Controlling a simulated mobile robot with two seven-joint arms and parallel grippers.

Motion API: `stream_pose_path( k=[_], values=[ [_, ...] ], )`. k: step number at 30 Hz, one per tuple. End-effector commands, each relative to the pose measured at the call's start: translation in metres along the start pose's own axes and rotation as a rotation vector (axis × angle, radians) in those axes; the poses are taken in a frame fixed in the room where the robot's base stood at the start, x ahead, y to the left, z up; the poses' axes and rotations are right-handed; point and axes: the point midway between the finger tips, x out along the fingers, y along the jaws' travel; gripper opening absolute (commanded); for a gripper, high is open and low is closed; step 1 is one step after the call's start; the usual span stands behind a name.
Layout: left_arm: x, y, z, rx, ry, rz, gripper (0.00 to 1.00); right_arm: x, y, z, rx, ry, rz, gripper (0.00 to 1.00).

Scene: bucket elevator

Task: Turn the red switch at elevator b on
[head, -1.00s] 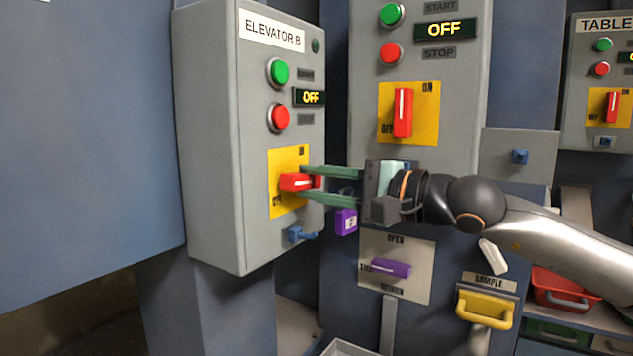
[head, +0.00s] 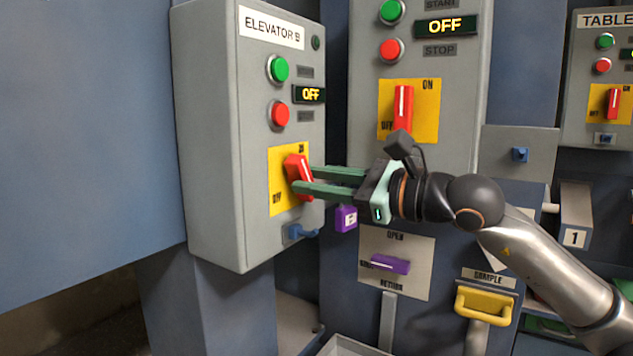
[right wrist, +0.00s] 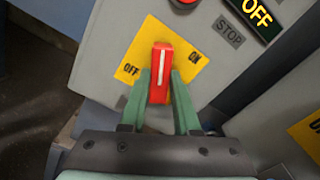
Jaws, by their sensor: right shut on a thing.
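The grey elevator B box (head: 215,120) stands at the left in the head view. Its red switch (head: 297,168) sits on a yellow plate (head: 277,182) marked ON and OFF. The switch handle is tilted, partway between level and upright. My right gripper (head: 303,180) comes in from the right with its green fingers shut on the switch. The right wrist view shows the red switch (right wrist: 160,75) between the two fingers (right wrist: 164,92). The box's display (head: 309,96) reads OFF. My left gripper does not show.
A second panel (head: 465,110) behind has its own red switch (head: 402,107), standing upright, and an OFF display. A blue latch (head: 300,232) is below the elevator B switch. The table panel (head: 590,85) is at the far right.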

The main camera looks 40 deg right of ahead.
Motion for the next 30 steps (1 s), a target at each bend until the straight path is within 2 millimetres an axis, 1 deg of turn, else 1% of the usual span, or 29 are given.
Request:
stream_pose_path(
  k=[6, 15, 21, 30],
  values=[
    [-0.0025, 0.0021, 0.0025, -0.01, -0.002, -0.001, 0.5, -0.0002, 0.0, 0.0008, 0.199, -0.006, 0.0, 0.0],
    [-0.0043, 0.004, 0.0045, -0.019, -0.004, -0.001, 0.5, -0.0002, -0.0001, 0.0009, 0.406, -0.005, 0.0, 0.0],
    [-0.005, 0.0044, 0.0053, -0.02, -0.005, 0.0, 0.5, -0.0002, -0.0002, 0.0007, 0.485, -0.003, 0.0, 0.0],
    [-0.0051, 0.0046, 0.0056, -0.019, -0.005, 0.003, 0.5, -0.0002, -0.0005, 0.0008, 0.527, -0.003, 0.0, 0.0]
  ],
)
